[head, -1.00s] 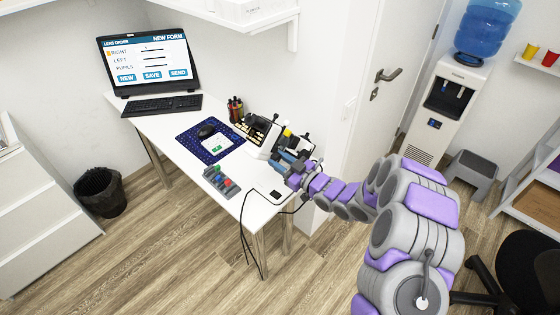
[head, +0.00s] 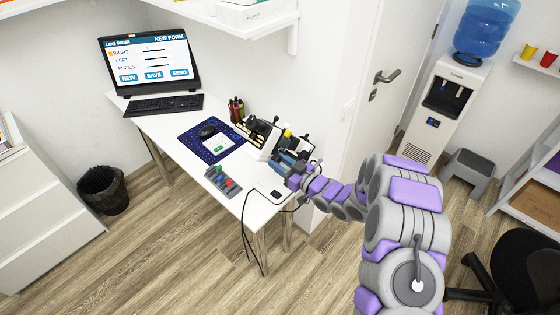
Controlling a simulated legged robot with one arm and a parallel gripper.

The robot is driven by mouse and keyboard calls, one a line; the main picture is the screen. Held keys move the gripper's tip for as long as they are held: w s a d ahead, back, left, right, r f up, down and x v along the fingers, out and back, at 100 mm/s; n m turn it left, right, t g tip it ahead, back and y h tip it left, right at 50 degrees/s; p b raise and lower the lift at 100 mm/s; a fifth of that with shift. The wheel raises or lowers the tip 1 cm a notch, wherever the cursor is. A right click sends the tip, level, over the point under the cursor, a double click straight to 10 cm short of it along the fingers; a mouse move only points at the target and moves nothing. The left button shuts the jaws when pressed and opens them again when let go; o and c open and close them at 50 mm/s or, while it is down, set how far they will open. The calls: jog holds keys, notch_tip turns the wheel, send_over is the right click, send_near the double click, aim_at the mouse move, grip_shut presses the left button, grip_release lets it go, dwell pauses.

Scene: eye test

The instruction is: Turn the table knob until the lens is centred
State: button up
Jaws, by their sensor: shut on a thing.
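The lens instrument (head: 262,136), dark and cream-white, stands at the right end of the white table (head: 176,128), by the wall. My gripper (head: 288,161) is at its right-hand side, at the front. The gripper is shut on a small part there, which seems to be the table knob. The fingers and my wrist cover that part, so its shape and turn cannot be seen. The lens is too small to make out, and I cannot tell whether it is centred.
A tray of coloured items (head: 222,181) lies near the table's front edge, and a blue mat (head: 190,143) with a mouse is behind it. Black cables (head: 243,235) hang off the front edge. A door (head: 372,110) is to the right.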

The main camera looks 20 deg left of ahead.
jog(key=o, duration=1)
jog(key=shift+o, duration=0.2)
jog(key=p+v, duration=0.2)
jog(key=v, duration=1.5)
jog(key=shift+d, duration=0.2)
jog(key=shift+f, duration=0.1)
